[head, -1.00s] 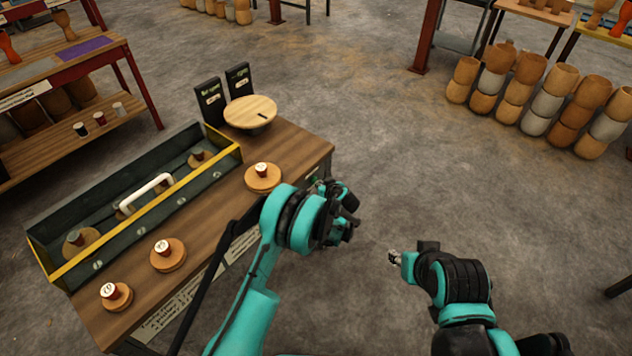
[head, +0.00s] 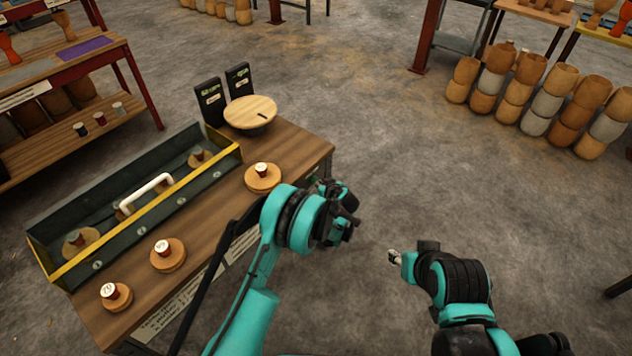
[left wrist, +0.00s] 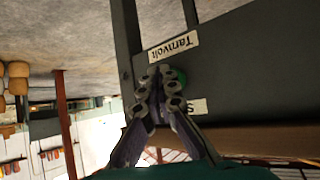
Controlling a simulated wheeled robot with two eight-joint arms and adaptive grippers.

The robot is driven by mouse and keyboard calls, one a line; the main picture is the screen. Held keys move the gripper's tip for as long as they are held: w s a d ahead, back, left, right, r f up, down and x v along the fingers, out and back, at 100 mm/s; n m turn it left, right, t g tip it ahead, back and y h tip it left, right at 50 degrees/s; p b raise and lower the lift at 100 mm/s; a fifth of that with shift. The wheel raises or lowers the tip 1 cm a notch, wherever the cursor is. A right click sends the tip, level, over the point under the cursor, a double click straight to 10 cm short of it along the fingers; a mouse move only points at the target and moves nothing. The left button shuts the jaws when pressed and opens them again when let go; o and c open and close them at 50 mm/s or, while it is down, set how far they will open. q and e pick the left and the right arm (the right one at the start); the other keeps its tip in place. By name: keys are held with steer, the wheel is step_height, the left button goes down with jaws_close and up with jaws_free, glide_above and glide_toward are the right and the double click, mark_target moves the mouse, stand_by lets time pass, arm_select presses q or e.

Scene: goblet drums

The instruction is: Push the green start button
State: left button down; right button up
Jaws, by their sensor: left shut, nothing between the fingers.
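The green start button (left wrist: 181,77) is on the dark panel at the table's end. In the left wrist view it is partly hidden behind my left gripper (left wrist: 160,74). The left gripper is shut and empty, with its fingertips right over the button's edge. I cannot tell whether they touch it. In the head view the button is hidden by my left wrist at the table's right end. My right gripper (head: 393,257) is over bare floor, well apart from the table; its fingers are too small to read.
The wooden table (head: 225,215) holds a dark toolbox with a yellow rim (head: 150,225), several round wooden bases with red pieces, and a round wooden disc (head: 250,111). A label (left wrist: 174,46) reading "Tarnvolt" is beside the button.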

arm_select(q)
steer(key=shift+a, duration=0.1)
stand_by(0.3)
steer(key=shift+w+a, duration=0.25)
steer(key=shift+s+d, duration=0.25)
steer(key=shift+d, duration=0.05)
stand_by(0.5)
steer(key=s+d, duration=0.2)
steer(key=d, duration=0.1)
steer(key=s+d, duration=0.1)
steer(key=shift+s+d, duration=0.25)
steer(key=shift+d, duration=0.1)
stand_by(0.4)
